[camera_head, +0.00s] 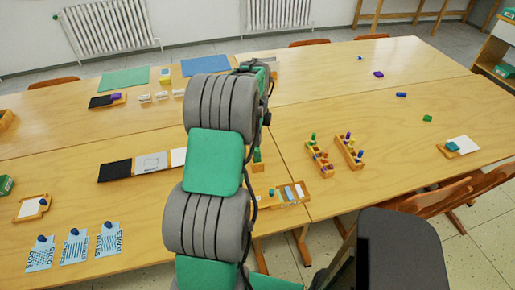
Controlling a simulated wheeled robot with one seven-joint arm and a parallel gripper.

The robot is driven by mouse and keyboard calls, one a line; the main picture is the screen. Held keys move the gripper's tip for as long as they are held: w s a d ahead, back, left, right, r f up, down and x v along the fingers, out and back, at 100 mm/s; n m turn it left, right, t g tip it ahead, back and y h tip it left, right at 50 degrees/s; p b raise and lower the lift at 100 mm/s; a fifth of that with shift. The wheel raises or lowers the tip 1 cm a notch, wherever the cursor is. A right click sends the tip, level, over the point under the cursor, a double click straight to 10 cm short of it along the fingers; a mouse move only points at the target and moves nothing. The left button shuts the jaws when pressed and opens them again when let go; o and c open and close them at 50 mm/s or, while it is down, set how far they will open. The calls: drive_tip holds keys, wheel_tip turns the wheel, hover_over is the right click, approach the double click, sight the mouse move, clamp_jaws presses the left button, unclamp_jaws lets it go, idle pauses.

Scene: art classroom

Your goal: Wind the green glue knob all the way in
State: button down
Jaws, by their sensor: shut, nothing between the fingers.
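I cannot tell for sure which thing is the green glue knob. A small green piece (257,156) shows just right of my arm, partly hidden by it. Another tiny green spot (272,192) lies at the wooden tray (305,190) below it. A green piece (427,118) lies alone on the right table. My arm rises through the middle of the view and bends away at the top. My gripper does not show; the arm hides the table behind it.
Two wooden racks with coloured pegs, a left one (319,160) and a right one (349,153), stand right of my arm. A black card (115,170) and pale cards lie left. Blue printed sheets (75,247) lie front left. Chairs (440,196) line the right edge. The right table is mostly clear.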

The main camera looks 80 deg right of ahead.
drive_tip(key=shift+f+b, duration=0.5)
drive_tip(key=shift+f, duration=0.4)
drive_tip(key=shift+r, duration=0.1)
idle(0.3)
drive_tip(key=shift+r+p, duration=0.4)
drive_tip(key=shift+r, duration=0.05)
drive_tip(key=shift+c, duration=2)
unclamp_jaws()
